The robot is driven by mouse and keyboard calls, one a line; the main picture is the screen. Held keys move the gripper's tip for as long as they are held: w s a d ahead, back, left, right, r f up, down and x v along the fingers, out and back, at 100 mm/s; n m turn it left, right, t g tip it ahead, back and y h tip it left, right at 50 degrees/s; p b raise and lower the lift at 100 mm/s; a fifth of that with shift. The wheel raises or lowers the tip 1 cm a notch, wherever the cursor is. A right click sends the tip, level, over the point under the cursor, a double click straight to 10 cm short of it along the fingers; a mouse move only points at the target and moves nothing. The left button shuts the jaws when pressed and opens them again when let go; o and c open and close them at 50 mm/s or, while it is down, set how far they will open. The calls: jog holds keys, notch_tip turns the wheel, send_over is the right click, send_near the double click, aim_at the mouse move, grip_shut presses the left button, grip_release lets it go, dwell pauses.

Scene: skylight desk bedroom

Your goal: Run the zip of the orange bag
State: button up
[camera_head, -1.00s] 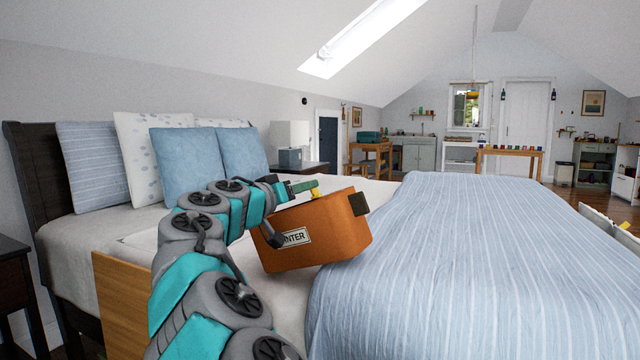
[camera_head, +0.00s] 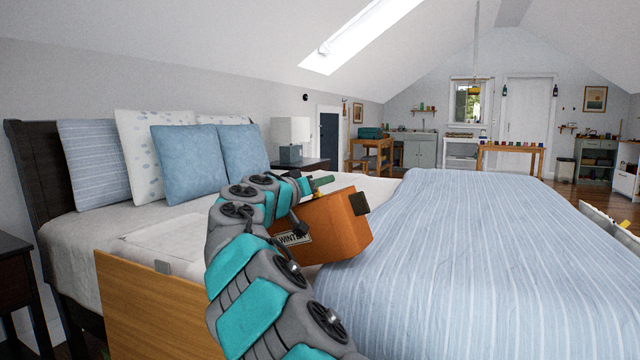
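The orange bag (camera_head: 338,228) sits on the bed in the middle of the view, with a white label reading "WINTER" (camera_head: 294,238) on its near side and a dark tab (camera_head: 359,203) at its right end. My arm covers its left part. My gripper (camera_head: 322,181) is at the bag's top edge, towards the right end. Its fingers are small and partly hidden by my wrist, so I cannot tell whether they are open or shut. The zip and its pull cannot be made out now.
The bed has a blue striped duvet (camera_head: 470,260) at right and several pillows (camera_head: 188,165) at the headboard. A wooden panel (camera_head: 150,310) stands at the near left, beside a pale folded thing (camera_head: 170,240). A lamp (camera_head: 291,140) stands behind the bed.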

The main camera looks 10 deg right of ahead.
grip_shut()
dwell(1.2)
